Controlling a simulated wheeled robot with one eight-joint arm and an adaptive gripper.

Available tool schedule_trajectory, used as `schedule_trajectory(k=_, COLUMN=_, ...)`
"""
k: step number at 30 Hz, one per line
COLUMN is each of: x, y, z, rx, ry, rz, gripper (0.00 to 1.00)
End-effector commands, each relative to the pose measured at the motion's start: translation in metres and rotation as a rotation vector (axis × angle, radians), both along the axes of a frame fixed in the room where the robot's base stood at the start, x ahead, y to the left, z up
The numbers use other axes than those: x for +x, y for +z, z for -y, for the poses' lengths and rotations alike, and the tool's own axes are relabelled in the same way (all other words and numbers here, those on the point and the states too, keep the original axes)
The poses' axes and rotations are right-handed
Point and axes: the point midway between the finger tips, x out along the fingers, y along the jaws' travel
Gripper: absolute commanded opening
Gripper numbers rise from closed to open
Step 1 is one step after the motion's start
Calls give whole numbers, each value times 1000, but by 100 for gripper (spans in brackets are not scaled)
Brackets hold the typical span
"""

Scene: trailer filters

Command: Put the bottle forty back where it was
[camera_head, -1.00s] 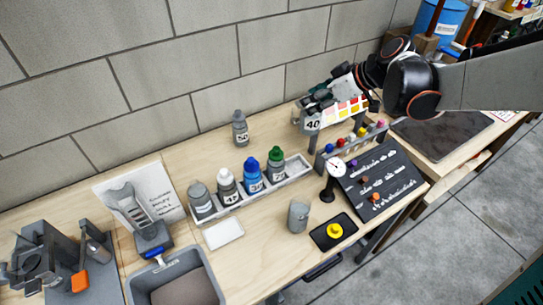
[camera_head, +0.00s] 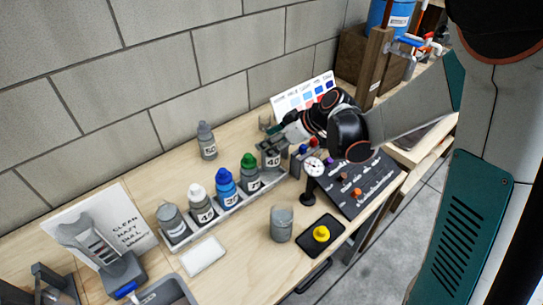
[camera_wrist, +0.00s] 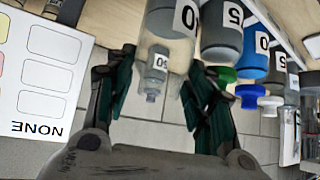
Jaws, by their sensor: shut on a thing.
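The bottle forty (camera_head: 272,161), a grey bottle labelled 40, is upright at the right end of the white rack (camera_head: 237,205). My gripper (camera_head: 276,142) is shut on its upper part. Whether its base rests in the rack or hangs just above is hard to tell. In the wrist view the bottle forty (camera_wrist: 166,45) shows between my two dark green fingers (camera_wrist: 158,75), upside down, with its label partly cut off. To its left in the head view, the rack holds a green-capped bottle (camera_head: 250,174), a blue-capped one (camera_head: 226,187), a white-capped one (camera_head: 201,205) and a grey one (camera_head: 171,222).
A bottle labelled 50 (camera_head: 206,141) stands behind the rack. A grey cup (camera_head: 282,224), a black tray (camera_head: 308,244) with a yellow knob, a dial gauge (camera_head: 312,168) and a black panel (camera_head: 350,188) stand in front and right. A colour card (camera_head: 302,95) leans behind my gripper.

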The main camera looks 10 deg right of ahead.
Motion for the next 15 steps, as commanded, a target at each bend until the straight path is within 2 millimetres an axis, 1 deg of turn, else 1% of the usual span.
schedule_trajectory(k=5, x=0, y=-11, z=0, rx=0, ry=0, rz=0, gripper=0)
schedule_trajectory(k=9, x=0, y=-33, z=0, rx=0, ry=0, rz=0, gripper=0)
schedule_trajectory(k=12, x=0, y=-44, z=0, rx=1, ry=0, rz=1, gripper=0)
schedule_trajectory(k=15, x=0, y=-46, z=0, rx=1, ry=0, rz=1, gripper=0)
